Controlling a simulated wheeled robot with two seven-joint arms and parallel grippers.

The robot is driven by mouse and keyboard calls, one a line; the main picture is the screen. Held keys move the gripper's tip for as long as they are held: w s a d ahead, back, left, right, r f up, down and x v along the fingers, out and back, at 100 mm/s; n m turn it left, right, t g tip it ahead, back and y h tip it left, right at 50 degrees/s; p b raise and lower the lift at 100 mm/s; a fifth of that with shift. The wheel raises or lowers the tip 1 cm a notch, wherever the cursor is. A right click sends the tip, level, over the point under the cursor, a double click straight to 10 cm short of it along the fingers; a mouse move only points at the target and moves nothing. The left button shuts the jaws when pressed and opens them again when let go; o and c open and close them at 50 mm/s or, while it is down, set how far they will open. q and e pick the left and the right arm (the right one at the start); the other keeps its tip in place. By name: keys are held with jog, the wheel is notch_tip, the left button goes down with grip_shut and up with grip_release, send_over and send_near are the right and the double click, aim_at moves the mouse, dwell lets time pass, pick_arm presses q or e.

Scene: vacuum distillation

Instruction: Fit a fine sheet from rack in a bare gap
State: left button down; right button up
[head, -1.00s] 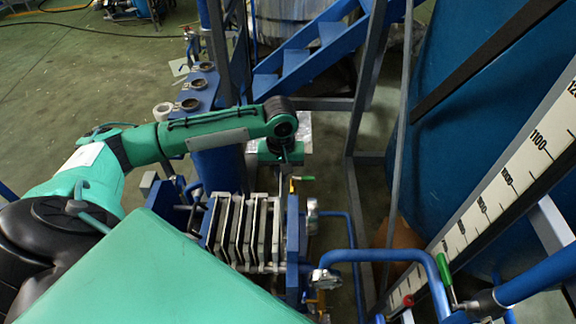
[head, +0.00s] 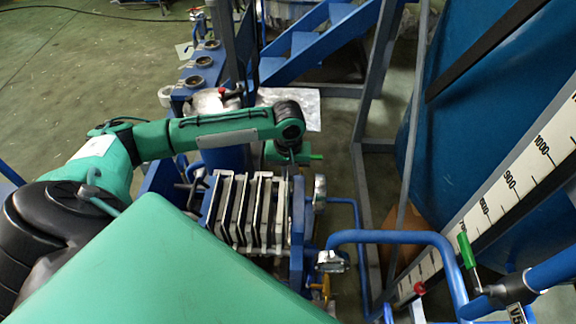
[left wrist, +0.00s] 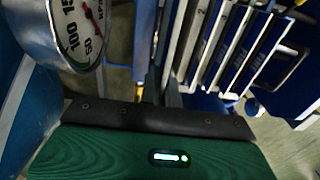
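My left arm reaches in from the left, and its gripper (head: 292,156) points down above the right end of a plate press. Several pale upright plates (head: 250,210) stand side by side in the press, with dark gaps between them. In the left wrist view, thin grey finger-like parts (left wrist: 160,92) show beyond the green gripper body. They lie left of the pale plates (left wrist: 228,40). I cannot tell whether the fingers are open or hold a thin sheet. I cannot clearly pick out a rack or a fine sheet. My right gripper is not in view.
A pressure gauge (left wrist: 76,30) is close to the left gripper in the left wrist view. Blue pipes (head: 400,238) and a green-handled valve (head: 467,250) stand right of the press. A blue bench with round holders (head: 192,81) stands behind left. A blue tank (head: 490,130) fills the right.

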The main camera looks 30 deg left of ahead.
pick_arm(q)
notch_tip(320, 180, down, 12)
jog(key=shift+f+b, duration=0.2)
jog(key=shift+b, duration=1.05)
jog(key=shift+f+b, duration=0.3)
jog(key=shift+f, duration=0.9)
jog(key=c, duration=1.6)
grip_release()
jog(key=shift+c, duration=0.2)
jog(key=shift+w+r, duration=0.2)
jog(key=shift+r, duration=0.25)
jog(key=shift+o, duration=0.4)
notch_tip(320, 180, up, 12)
jog(key=b, duration=0.2)
jog(key=shift+r, duration=0.15)
jog(key=shift+s+r, duration=0.2)
jog(key=shift+r, duration=0.15)
jog(key=shift+f, duration=0.1)
